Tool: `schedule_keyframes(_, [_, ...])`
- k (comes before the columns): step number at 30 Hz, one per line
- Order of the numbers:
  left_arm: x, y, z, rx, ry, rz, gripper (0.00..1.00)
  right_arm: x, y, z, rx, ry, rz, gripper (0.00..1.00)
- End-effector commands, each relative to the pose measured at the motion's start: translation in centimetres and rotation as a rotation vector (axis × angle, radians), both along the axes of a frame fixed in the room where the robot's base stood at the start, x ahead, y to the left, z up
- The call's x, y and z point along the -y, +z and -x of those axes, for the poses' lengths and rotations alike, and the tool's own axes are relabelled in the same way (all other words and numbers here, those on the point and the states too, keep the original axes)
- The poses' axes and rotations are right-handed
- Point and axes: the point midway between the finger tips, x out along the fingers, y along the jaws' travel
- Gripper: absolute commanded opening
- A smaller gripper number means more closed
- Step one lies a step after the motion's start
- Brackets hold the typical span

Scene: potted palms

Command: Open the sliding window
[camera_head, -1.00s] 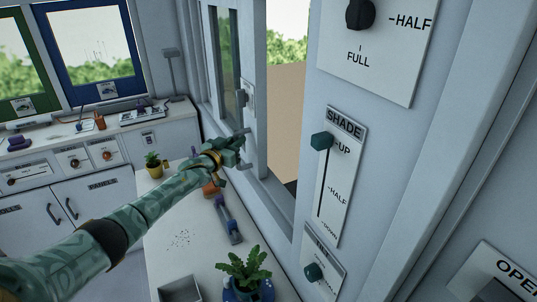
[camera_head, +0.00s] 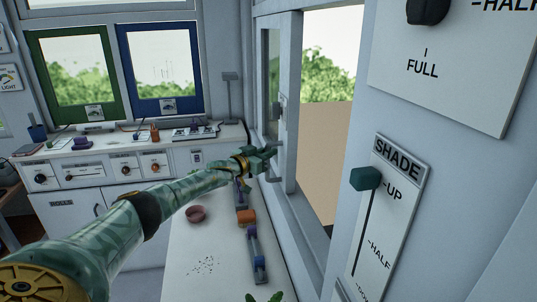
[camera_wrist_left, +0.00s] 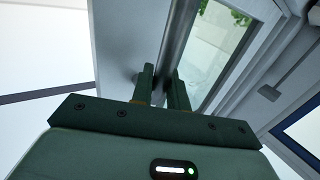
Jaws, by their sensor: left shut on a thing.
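The sliding window (camera_head: 287,90) has a pale frame and stands on the right-hand wall beyond the counter. Trees and a tan area show through the wide section to the right of its upright; I cannot tell whether glass covers that section. My left gripper (camera_head: 268,158) reaches to the window frame, and its fingers are shut on a grey bar handle. In the left wrist view, the left gripper (camera_wrist_left: 163,80) has its two green fingers on either side of the handle (camera_wrist_left: 180,35), in front of the pale sash. My right gripper is not in view.
A SHADE slider panel (camera_head: 385,215) is on the near right wall. Green and blue framed panels stand at the back.

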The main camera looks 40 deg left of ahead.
Motion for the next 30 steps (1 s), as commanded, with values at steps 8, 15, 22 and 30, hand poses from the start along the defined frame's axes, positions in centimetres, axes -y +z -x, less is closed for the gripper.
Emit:
schedule_keyframes(8, [0.1,-0.1,0.0,-0.001,-0.001,-0.001,0.35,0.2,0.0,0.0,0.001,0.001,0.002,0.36])
schedule_keyframes(15, [0.0,0.0,0.9,-0.002,0.000,0.001,0.35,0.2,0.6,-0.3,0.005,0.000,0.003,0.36])
schedule_keyframes(22, [-0.3,0.1,4.8,-0.005,-0.001,0.001,0.35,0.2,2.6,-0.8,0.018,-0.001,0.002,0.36])
schedule_keyframes(30, [-0.6,0.0,10.1,-0.005,-0.002,0.001,0.35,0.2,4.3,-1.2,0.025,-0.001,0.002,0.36])
